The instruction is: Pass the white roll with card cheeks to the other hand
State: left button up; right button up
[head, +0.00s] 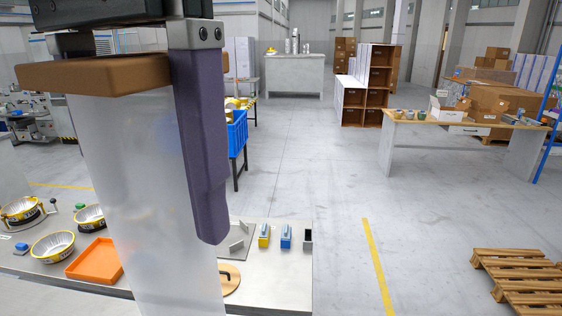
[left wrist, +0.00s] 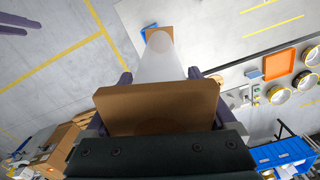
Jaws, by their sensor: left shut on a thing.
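The white roll (head: 150,200) stands large and close in the head view, long and translucent, with a brown card cheek (head: 95,74) at its upper end. My left gripper (head: 203,150) is shut on the roll just below that cheek; one purple finger shows in front, and the other is mostly hidden. In the left wrist view, the near cheek (left wrist: 158,105) covers much of the grip, and the roll runs away to a far brown cheek (left wrist: 153,32). The purple fingers of my right gripper (left wrist: 20,22) show at the upper left corner, apart and empty, away from the roll.
A grey bench below holds an orange tray (head: 95,261), metal bowls with yellow bands (head: 53,246), and small yellow (head: 264,236) and blue (head: 286,236) items. A blue crate (head: 237,133) stands behind. The floor to the right is clear up to a wooden pallet (head: 515,278).

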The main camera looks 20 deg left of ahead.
jog(key=shift+o, duration=0.8)
jog(key=shift+w, duration=0.1)
jog(key=shift+o, duration=0.7)
jog(key=shift+w+a+r, duration=0.1)
jog(key=shift+w+a, duration=0.1)
jog(key=o, duration=0.5)
jog(key=w+a+r+t+y, duration=0.1)
jog(key=w+a+r+t, duration=0.3)
jog(key=w+a+t, duration=0.1)
jog(key=shift+w+a+r+n+t+y, duration=0.15)
jog(key=shift+w+a+n+t+y, duration=0.2)
jog(key=shift+a, duration=0.3)
jog(key=a+r+n+t+y, duration=0.2)
jog(key=a+r+t+y, duration=0.45)
jog(key=a+r, duration=0.6)
pick_arm(q)
jog(key=w+d+r+m, duration=0.1)
jog(key=w+d+r, duration=0.1)
jog(key=d, duration=0.4)
jog(key=w+d+r+m, duration=0.1)
jog(key=w+d+r, duration=0.2)
jog(key=d, duration=0.3)
jog(key=shift+d+r, duration=0.35)
jog(key=shift+r, duration=0.4)
pick_arm(e)
jog(key=d+r+x, duration=0.1)
jog(key=x, duration=0.9)
jog(key=shift+w+t+h, duration=0.3)
jog(key=shift+w+h, duration=0.1)
jog(key=shift+w, duration=0.35)
